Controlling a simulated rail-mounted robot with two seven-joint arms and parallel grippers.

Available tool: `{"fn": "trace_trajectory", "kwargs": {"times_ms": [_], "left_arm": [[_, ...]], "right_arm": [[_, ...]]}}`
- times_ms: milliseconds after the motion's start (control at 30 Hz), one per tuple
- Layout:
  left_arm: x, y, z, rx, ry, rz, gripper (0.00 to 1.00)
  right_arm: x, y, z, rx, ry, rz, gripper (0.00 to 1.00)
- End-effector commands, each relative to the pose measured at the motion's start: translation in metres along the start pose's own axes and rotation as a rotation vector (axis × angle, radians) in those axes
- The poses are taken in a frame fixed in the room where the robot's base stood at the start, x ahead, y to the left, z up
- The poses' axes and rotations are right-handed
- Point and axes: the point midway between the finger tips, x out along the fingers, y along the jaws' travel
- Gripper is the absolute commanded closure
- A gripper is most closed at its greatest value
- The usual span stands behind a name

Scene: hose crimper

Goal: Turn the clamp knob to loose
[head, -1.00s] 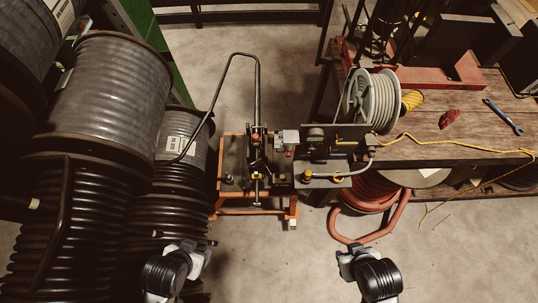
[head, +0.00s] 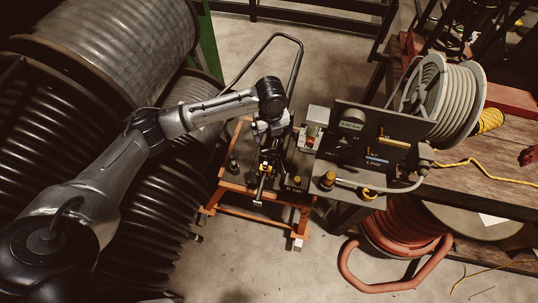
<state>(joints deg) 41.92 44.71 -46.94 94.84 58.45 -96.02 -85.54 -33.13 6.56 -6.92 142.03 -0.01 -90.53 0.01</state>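The hose crimper stands on an orange frame stand (head: 250,213) in the middle of the head view. My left arm reaches in from the left, and my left gripper (head: 268,148) is over the middle of the crimper. Its fingers blend into the dark mechanism, so I cannot tell whether they are open, shut or touching anything. The wrist and gripper cover much of the crimper's centre. I cannot pick out the clamp knob for certain; it may be hidden there. A small black knob-like part (head: 233,163) shows left of the gripper. My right gripper is out of view.
A dark panel (head: 362,147) with a gauge and yellow-topped fittings stands right of the crimper. Behind it are a grey hose reel (head: 447,95) and a wooden bench (head: 490,180). Large black hose spools (head: 150,190) crowd the left. Red hose (head: 395,240) lies below. Floor is clear at front.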

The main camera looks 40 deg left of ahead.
Motion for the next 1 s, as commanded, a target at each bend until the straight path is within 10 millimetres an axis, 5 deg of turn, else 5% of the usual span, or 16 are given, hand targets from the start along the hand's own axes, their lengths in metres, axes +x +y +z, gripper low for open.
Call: {"fn": "trace_trajectory", "kwargs": {"times_ms": [267,700,1000], "left_arm": [[0.009,0.002,0.021,0.039,-0.001,0.016,0.08],[0.087,0.003,0.021,0.039,-0.001,0.017,0.08],[0.124,0.003,0.021,0.038,-0.002,0.014,0.08]], "right_arm": [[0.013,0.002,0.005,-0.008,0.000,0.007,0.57],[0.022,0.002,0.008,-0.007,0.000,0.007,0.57],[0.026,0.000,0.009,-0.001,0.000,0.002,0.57]]}}
